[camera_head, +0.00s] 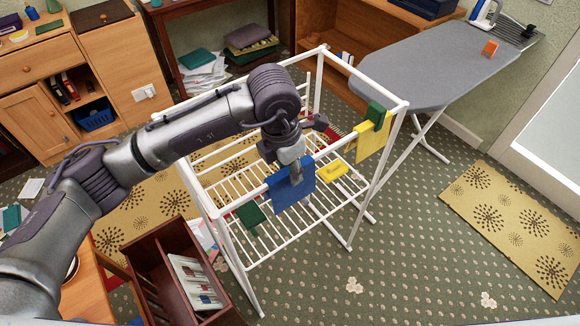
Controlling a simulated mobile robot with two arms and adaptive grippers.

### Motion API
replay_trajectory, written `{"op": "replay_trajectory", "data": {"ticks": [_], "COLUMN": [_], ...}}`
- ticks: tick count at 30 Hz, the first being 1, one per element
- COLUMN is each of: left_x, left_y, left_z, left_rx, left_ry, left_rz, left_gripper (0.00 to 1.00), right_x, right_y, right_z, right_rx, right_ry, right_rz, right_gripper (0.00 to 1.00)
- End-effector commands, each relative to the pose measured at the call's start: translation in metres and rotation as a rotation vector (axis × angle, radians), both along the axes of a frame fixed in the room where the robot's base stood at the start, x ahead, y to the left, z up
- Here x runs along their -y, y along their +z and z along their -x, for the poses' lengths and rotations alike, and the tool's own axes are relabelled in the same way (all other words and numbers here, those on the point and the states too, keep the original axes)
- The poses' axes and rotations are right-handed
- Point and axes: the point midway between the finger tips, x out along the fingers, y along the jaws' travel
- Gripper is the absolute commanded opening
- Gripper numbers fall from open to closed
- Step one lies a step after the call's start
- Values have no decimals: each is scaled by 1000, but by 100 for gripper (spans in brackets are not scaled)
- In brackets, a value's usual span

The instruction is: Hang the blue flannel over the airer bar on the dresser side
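The blue flannel (279,197) hangs on the near top bar of the white airer (348,245), around the bar's middle. My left gripper (296,173) points down at the flannel's top edge, its finger overlapping the cloth. Whether the fingers are closed on it is hidden by the angle. The dresser (36,66) stands at the upper left, and the airer's far-left bar (208,152) faces it. My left arm crosses over that side and hides part of the bar. My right gripper is not in view.
A green cloth (251,216), a yellow cloth (371,142) and another green piece (376,113) hang on the airer. A yellow cloth (333,170) lies lower on it. An ironing board (430,75) stands right; a dark wooden rack (140,255) stands near left.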

Motion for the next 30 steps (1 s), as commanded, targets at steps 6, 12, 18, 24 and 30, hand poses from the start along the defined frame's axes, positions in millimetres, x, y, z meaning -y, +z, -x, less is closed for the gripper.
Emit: {"op": "replay_trajectory", "data": {"ticks": [6,12,18,24,30], "left_x": [0,0,-2,-7,-12], "left_y": [0,0,20,63,99], "left_z": [0,0,1,5,8], "left_rx": [0,0,3,6,4], "left_ry": [0,0,-1,0,0], "left_rz": [0,0,1,1,1], "left_gripper": [54,54,54,54,54], "right_x": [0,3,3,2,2], "right_y": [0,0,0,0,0], "right_z": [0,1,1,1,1], "right_rx": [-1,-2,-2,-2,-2], "right_ry": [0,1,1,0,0], "right_rz": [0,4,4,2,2], "right_gripper": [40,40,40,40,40]}}
